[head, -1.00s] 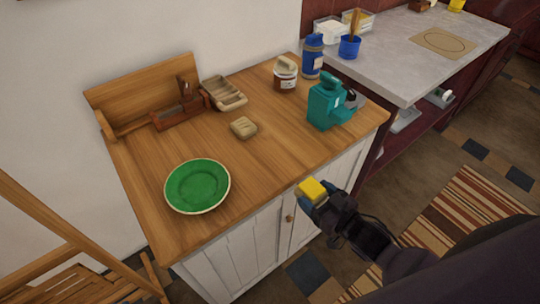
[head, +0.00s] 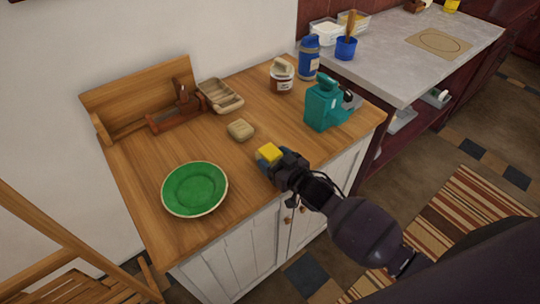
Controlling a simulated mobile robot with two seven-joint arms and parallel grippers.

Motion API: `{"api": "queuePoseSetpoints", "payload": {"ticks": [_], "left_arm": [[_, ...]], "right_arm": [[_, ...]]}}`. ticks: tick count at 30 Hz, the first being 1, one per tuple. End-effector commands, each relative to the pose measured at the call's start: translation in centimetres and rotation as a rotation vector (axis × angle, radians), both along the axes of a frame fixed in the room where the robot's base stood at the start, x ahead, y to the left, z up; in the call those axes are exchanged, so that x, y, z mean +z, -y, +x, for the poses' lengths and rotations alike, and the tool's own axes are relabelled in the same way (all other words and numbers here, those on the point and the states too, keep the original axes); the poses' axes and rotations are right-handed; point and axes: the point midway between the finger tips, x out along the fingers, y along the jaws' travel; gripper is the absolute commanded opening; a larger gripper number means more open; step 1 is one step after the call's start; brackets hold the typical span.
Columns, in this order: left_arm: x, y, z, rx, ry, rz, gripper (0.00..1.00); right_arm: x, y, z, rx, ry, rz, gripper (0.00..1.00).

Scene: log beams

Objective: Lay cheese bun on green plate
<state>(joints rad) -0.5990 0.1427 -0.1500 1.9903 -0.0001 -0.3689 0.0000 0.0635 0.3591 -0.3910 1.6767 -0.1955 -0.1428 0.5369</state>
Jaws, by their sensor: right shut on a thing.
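The green plate (head: 195,189) lies empty on the front left of the wooden cabinet top. My right gripper (head: 268,160) is shut on a small yellow block, which I take for the cheese bun (head: 270,152). The gripper is over the front part of the top, to the right of the plate and apart from it. The gripper partly hides the yellow block. My left gripper is not in view.
A small beige block (head: 240,130) lies behind the gripper. A teal container (head: 323,104), a jar (head: 282,76) and a blue canister (head: 309,57) stand on the right. The wood around the plate is clear.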

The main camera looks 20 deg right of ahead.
Motion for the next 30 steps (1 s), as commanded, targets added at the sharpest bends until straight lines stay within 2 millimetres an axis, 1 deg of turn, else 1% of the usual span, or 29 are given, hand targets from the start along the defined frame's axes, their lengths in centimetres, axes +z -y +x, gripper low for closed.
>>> {"api": "queuePoseSetpoints", "payload": {"ticks": [1,2,6,20,21,23,24,26,30], "left_arm": [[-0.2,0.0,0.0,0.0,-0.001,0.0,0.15],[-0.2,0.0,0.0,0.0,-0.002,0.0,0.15],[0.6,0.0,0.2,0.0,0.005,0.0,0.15],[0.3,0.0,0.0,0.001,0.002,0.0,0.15],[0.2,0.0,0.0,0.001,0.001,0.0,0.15],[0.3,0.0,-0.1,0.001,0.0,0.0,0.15],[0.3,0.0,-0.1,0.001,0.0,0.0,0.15],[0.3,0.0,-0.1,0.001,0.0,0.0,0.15],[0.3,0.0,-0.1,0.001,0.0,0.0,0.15]], "right_arm": [[0.0,-0.3,0.9,0.001,0.001,0.0,0.44],[0.0,-0.5,1.2,0.001,0.001,0.0,0.44],[-0.1,-0.6,1.8,-0.001,-0.001,0.0,0.44],[-0.7,-0.7,1.8,0.0,-0.002,0.0,0.44],[-0.8,-0.7,1.8,0.0,-0.002,0.0,0.69],[-0.7,-0.7,1.8,0.0,-0.001,0.0,0.78],[-0.7,-0.7,1.8,0.0,-0.001,0.0,0.85],[-0.7,-0.7,1.8,0.0,-0.001,0.0,0.93],[-0.7,-0.7,1.8,0.0,-0.002,-0.001,0.93]]}}
